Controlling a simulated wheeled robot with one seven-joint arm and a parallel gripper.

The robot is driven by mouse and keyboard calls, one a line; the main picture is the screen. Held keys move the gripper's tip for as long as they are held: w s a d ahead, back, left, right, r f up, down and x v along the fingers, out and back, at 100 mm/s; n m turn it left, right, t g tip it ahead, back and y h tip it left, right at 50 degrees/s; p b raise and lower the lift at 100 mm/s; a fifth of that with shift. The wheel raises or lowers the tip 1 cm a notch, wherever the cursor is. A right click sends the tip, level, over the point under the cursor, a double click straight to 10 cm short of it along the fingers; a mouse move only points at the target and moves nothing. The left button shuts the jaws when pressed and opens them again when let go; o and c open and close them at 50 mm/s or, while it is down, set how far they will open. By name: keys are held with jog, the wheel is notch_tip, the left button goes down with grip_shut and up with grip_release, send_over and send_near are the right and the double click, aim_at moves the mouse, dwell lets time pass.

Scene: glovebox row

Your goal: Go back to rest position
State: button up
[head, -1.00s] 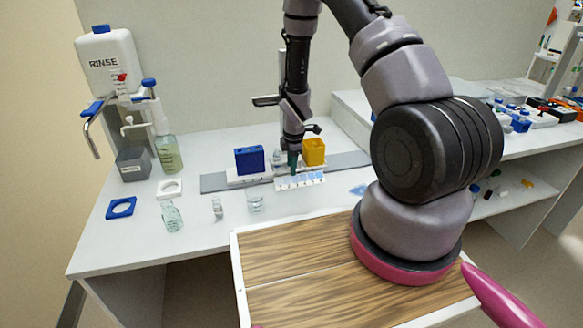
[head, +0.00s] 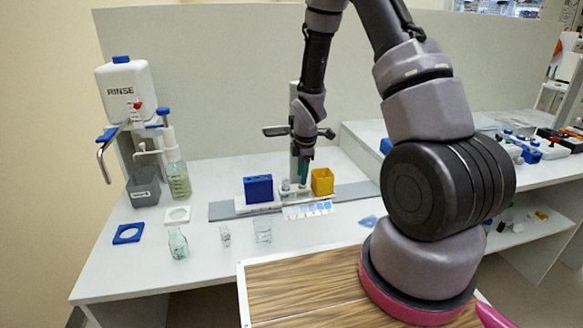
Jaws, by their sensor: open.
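My gripper (head: 303,172) points down over the middle of the white bench (head: 195,262), between a blue box (head: 258,189) and a yellow box (head: 322,181). Its fingers are small and dark green in the head view, and I see nothing held between them. Small clear vials (head: 287,185) stand just below and beside the fingertips. A white strip with blue patches (head: 307,210) lies in front of them. My arm comes down from the top of the picture.
At the left stand the RINSE tank (head: 125,88), a green-tinted bottle (head: 178,181) and a grey box (head: 144,191). Clear glassware (head: 178,243) and a beaker (head: 263,232) stand near the front. A grey upright post (head: 294,120) rises behind my gripper. A raised shelf is at the right.

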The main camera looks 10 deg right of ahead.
jog(key=s+d+r+m+t, duration=0.15)
jog(key=r+m, duration=0.25)
jog(key=r, duration=0.4)
jog(key=s+r+m, duration=0.2)
jog(key=r+m, duration=0.1)
jog(key=r, duration=0.5)
jog(key=s+d+r+m+t, duration=0.15)
jog(key=r+m, duration=0.25)
jog(key=r, duration=0.5)
jog(key=s+r+m+t+y, duration=0.1)
jog(key=s+r+m, duration=0.4)
jog(key=s+r, duration=0.2)
jog(key=s+a+r+m+t+y, duration=0.1)
jog(key=s+r+m, duration=0.5)
jog(key=s, duration=0.5)
jog(key=shift+s+a+r, duration=0.2)
jog(key=shift+s+r, duration=0.2)
jog(key=shift+r, duration=0.3)
